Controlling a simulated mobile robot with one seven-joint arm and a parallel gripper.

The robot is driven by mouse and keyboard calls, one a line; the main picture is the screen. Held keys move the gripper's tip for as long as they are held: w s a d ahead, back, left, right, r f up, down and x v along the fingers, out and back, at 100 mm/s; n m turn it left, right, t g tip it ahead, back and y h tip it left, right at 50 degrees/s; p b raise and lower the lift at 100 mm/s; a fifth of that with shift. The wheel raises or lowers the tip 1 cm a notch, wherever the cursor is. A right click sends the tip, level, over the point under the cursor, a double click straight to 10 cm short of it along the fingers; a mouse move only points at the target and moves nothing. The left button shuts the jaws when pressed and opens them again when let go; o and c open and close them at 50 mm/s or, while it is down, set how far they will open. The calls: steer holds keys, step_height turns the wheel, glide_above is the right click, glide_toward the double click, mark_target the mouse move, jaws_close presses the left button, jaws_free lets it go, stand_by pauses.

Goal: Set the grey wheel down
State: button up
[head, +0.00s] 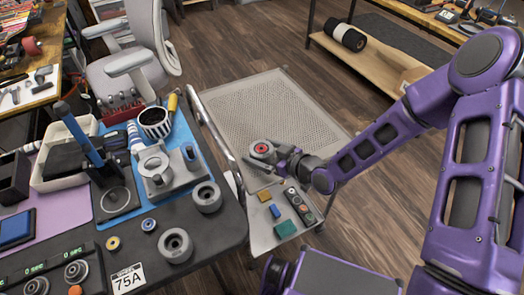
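My gripper (266,160) is over the small light-grey cart tray to the right of the dark worktable. A round grey wheel with a red centre (261,148) shows at the fingertips, and the fingers appear to be shut on it. It seems to be above the tray, clear of the table. Two other grey wheels lie flat and apart on the worktable, one at its right edge (207,196) and one nearer the front (175,246). The fingers are small and partly hidden in this view.
The cart tray (262,237) carries a yellow block (264,196), a blue block (275,212), a green block (285,229) and a dark strip with round parts (299,206). A metal fixture (162,175) and striped cup (155,122) crowd the worktable (228,229).

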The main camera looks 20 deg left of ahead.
steer(key=shift+r, duration=0.1)
steer(key=shift+d+r, duration=0.2)
steer(key=p+v, duration=0.2)
steer(key=v, duration=0.9)
steer(key=shift+d, duration=0.25)
steer(key=shift+s, duration=0.1)
